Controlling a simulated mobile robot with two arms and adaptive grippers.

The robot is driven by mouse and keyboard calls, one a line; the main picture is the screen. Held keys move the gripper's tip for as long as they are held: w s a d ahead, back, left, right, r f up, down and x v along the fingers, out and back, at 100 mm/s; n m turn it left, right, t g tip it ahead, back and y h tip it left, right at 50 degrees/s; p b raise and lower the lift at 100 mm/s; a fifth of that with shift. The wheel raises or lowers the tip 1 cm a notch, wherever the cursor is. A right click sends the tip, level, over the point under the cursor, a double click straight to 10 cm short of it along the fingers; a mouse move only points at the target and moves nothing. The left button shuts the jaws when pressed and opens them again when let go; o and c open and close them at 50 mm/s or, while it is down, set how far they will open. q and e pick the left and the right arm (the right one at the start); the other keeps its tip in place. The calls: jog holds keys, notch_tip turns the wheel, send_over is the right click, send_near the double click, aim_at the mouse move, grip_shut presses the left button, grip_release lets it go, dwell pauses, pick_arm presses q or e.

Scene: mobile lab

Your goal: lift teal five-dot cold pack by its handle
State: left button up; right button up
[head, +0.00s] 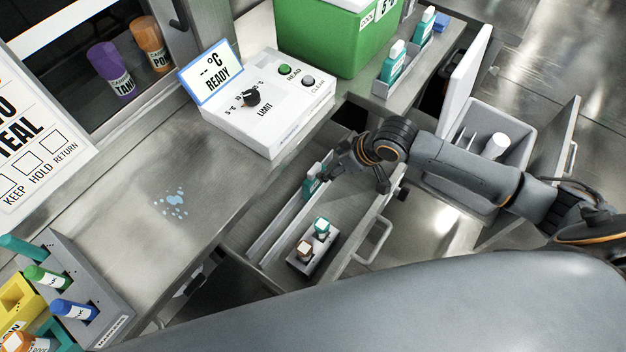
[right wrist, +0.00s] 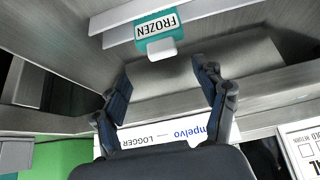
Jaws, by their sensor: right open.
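A teal cold pack (head: 313,182) stands in the open drawer against a grey divider, just left of my right gripper (head: 340,170). In the right wrist view the pack (right wrist: 157,25) shows a white label reading FROZEN, upside down, and a white block-like top. My right gripper (right wrist: 166,78) is open there, its two fingers apart and empty, with the pack beyond the fingertips and not between them. No five-dot mark is readable on any pack. Another teal pack (head: 322,227) stands in a small tray in the drawer. My left gripper is out of view.
Two teal bottles (head: 393,62) stand in a counter rack. A white control box (head: 262,103) and green cooler (head: 335,35) stand behind. A grey bin (head: 512,133) is at right.

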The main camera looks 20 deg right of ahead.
aim_at(315, 169)
jog(key=x, duration=0.3)
jog(key=shift+w+a+f, duration=0.15)
jog(key=shift+a, duration=0.05)
jog(key=x, duration=0.4)
jog(key=shift+w+a+f, duration=0.1)
jog(key=shift+w+a, duration=0.05)
jog(key=shift+a, duration=0.1)
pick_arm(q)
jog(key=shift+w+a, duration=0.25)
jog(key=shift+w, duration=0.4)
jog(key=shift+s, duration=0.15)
pick_arm(e)
grip_shut()
